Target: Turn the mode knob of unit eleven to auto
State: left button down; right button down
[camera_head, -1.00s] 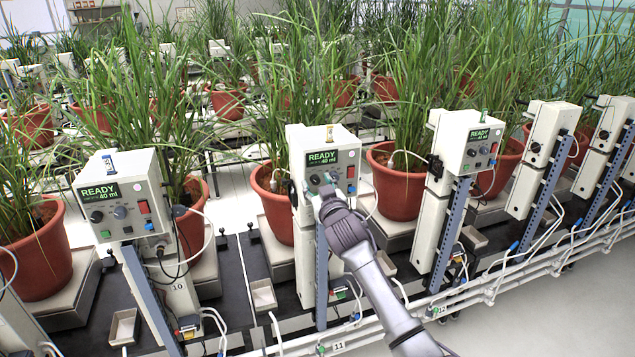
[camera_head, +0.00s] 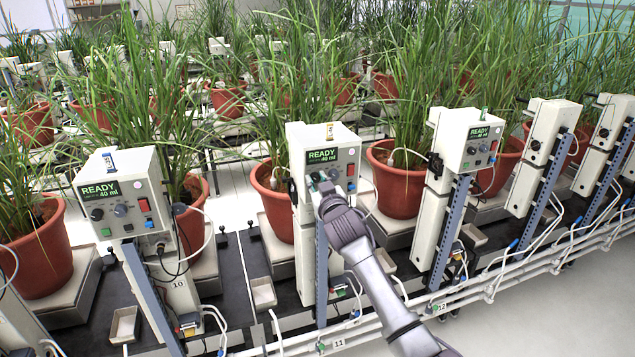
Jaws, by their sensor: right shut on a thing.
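Unit eleven (camera_head: 297,149) is the cream control box in the middle, above the rail label "11" (camera_head: 339,342). Its green display (camera_head: 322,156) reads READY and 40 ml, and a red switch (camera_head: 351,170) sits at the right of its panel. My right gripper (camera_head: 324,183) is at the lower middle of this panel, shut on a small knob there. The fingers and wrist cover most of the knob, so its pointer and the mode marks cannot be read. My left gripper is not in view.
Unit ten (camera_head: 125,178) stands at the left and unit twelve (camera_head: 470,134) at the right, both with similar panels. Potted plants stand behind, including one in a red pot (camera_head: 398,190). White pipes (camera_head: 480,292) and cables run along the front. The floor at the lower right is clear.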

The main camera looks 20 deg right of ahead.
jog(key=m, duration=0.4)
jog(key=shift+m+p, duration=0.3)
jog(key=m+p, duration=0.1)
jog(key=m, duration=0.3)
jog(key=shift+d+m, duration=0.1)
jog(key=shift+m, duration=0.2)
dwell(0.4)
jog(key=c, duration=1)
grip_release()
jog(key=shift+o, duration=0.2)
jog(key=shift+s, duration=0.1)
jog(key=s, duration=1.2)
jog(key=shift+r, duration=0.25)
